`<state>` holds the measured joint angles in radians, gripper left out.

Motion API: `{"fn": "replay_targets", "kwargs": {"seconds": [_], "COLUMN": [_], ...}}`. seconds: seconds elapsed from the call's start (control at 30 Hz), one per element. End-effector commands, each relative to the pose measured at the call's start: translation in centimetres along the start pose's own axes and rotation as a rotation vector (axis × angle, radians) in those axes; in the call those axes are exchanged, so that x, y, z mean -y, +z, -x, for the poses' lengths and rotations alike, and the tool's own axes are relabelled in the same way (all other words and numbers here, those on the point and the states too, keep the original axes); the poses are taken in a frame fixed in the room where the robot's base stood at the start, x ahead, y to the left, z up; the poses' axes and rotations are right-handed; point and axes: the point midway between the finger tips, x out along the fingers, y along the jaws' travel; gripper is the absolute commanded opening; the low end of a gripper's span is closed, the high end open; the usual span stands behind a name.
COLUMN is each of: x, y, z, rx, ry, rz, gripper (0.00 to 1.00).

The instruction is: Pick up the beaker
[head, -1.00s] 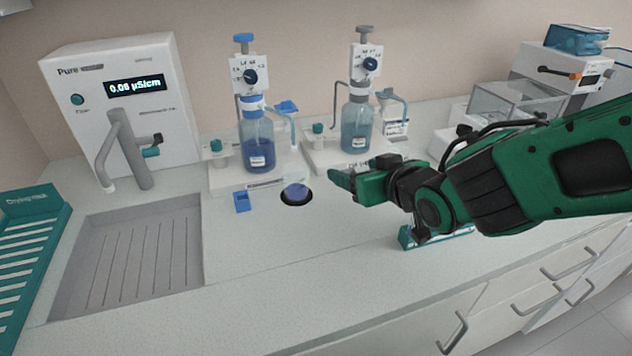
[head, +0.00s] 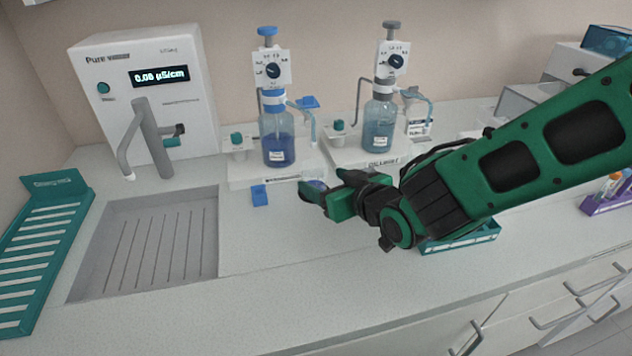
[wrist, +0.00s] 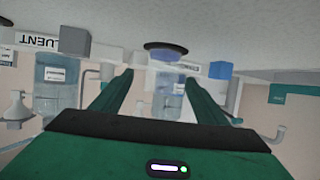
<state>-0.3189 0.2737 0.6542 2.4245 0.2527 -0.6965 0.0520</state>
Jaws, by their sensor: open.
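The beaker (head: 315,185), clear with blue liquid, stands on the bench in front of the blue dispenser bottle. In the head view my gripper hides most of it. In the upside-down wrist view the beaker (wrist: 166,72) shows by a dark round spot, between the two fingers in the picture. My gripper (head: 318,197) is open, low over the bench, with its green fingers pointing toward the beaker. The fingers (wrist: 159,76) also show in the wrist view, spread apart. I cannot tell whether they touch the beaker.
Two dispenser bottles, one blue (head: 278,148) and one paler (head: 379,125), stand behind the beaker. A small blue block (head: 260,195) lies to its left. A sink (head: 150,240) and a water unit (head: 150,95) are further left. A teal tray (head: 460,243) sits under my arm.

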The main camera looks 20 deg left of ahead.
Motion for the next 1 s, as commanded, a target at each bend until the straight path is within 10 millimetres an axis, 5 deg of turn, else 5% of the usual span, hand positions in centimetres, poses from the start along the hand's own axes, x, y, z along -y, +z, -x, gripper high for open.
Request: {"fn": "replay_targets", "kwargs": {"seconds": [0.4, 0.73, 0.93, 1.0], "x": [0.3, 0.3, 0.3, 0.3], "y": [-0.3, -0.3, -0.3, -0.3], "z": [-4.5, -5.1, -5.1, -5.1], "rx": [0.002, 0.001, 0.001, 0.001], "ry": [0.0, 0.001, 0.001, 0.001], "rz": [-0.001, 0.0, 0.0, 0.0], "gripper": [0.67, 0.67, 0.24, 0.2]}}
